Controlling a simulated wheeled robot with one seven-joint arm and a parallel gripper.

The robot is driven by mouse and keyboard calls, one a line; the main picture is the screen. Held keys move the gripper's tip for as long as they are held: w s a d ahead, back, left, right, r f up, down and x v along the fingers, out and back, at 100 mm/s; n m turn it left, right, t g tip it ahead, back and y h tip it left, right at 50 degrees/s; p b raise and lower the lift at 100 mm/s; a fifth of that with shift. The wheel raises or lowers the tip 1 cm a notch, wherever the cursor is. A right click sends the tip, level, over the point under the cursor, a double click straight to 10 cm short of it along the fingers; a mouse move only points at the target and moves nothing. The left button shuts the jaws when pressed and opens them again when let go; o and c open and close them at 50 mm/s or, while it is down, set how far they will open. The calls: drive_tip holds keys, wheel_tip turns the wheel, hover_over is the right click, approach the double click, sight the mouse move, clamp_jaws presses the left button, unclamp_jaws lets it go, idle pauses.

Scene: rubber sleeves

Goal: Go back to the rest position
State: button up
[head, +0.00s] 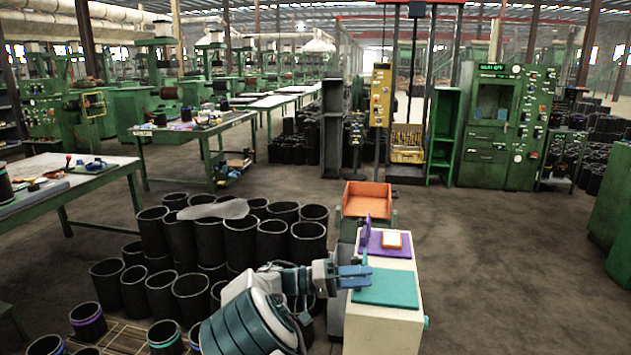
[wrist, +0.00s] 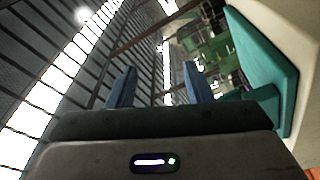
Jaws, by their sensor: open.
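My gripper (head: 354,277) is at the lower middle of the head view, at the left edge of a pale cabinet. Its two blue fingers also show in the wrist view (wrist: 160,88), apart, with nothing between them. The cabinet (head: 387,315) has a teal pad (head: 388,288) on its top and a purple stand (head: 385,243) with an orange-and-white block (head: 392,240) behind it. The teal pad shows at the right of the wrist view (wrist: 262,60). Whether the fingers touch the cabinet or pad, I cannot tell.
Several black rubber sleeves (head: 240,243) stand crowded left of and behind my arm, a grey sheet (head: 214,209) on some. An orange tray (head: 366,196) is behind the cabinet. Work tables (head: 105,180) stand at the left. The floor (head: 510,260) at the right is clear.

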drive_tip(key=s+d+f+n+g+y+p, duration=0.1)
drive_tip(key=s+d+n+g+y, duration=0.1)
drive_tip(key=s+d+y, duration=0.9)
drive_tip(key=s+a+r+n+t+y+p, duration=0.1)
drive_tip(key=s+a+n+t+y, duration=0.1)
drive_tip(key=s, duration=0.7)
drive_tip(key=s+a+r+n+t+y+p, duration=0.1)
drive_tip(key=s+a+r+t+y, duration=0.1)
drive_tip(key=s+y, duration=0.4)
drive_tip(key=s+a+t, duration=0.1)
drive_tip(key=s+a, duration=0.1)
drive_tip(key=s, duration=0.2)
drive_tip(key=shift+s+n, duration=0.15)
drive_tip(key=shift+n, duration=0.25)
